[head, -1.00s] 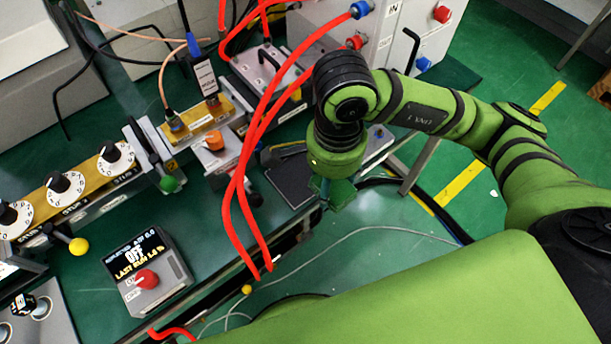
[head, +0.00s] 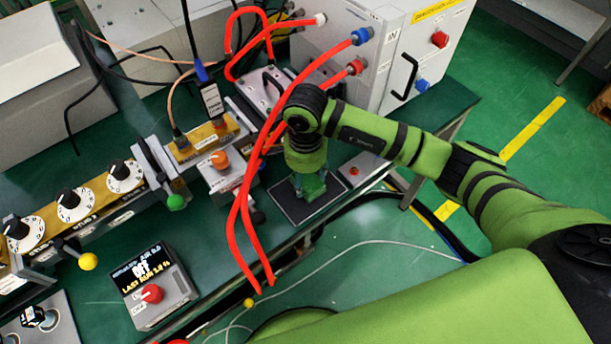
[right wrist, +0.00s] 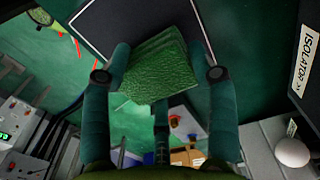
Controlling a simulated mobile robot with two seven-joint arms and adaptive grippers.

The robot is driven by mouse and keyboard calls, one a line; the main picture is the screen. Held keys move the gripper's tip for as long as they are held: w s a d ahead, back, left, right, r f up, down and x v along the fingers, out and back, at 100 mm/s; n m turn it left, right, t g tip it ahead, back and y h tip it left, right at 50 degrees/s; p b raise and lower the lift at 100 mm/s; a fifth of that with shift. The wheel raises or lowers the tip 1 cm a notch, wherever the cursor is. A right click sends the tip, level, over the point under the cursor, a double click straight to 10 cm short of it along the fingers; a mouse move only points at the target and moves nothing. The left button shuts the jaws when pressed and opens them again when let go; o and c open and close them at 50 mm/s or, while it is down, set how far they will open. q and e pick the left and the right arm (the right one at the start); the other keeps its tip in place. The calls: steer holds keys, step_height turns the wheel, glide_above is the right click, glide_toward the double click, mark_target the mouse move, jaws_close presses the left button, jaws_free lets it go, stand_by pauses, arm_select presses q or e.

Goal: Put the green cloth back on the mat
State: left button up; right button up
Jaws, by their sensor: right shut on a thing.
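The green cloth (head: 314,188) is a folded, textured bundle held by my right gripper (head: 308,186). In the right wrist view the cloth (right wrist: 160,72) sits between the fingers (right wrist: 160,62), which are shut on it. The mat (head: 284,202) is a dark rectangle with a pale border near the front edge of the bench. The cloth and gripper are over the mat in the head view. Whether the cloth touches the mat is unclear. The mat (right wrist: 105,25) also shows behind the cloth in the right wrist view. My left gripper is not in view.
Red hoses (head: 245,185) arch just left of my right gripper. A small grey box with an orange knob (head: 222,165) stands left of the mat. A white cabinet (head: 345,40) stands behind. The bench edge and floor lie in front of the mat.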

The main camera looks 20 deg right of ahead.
steer(key=shift+f, duration=0.8)
steer(key=shift+f, duration=0.2)
steer(key=o, duration=1)
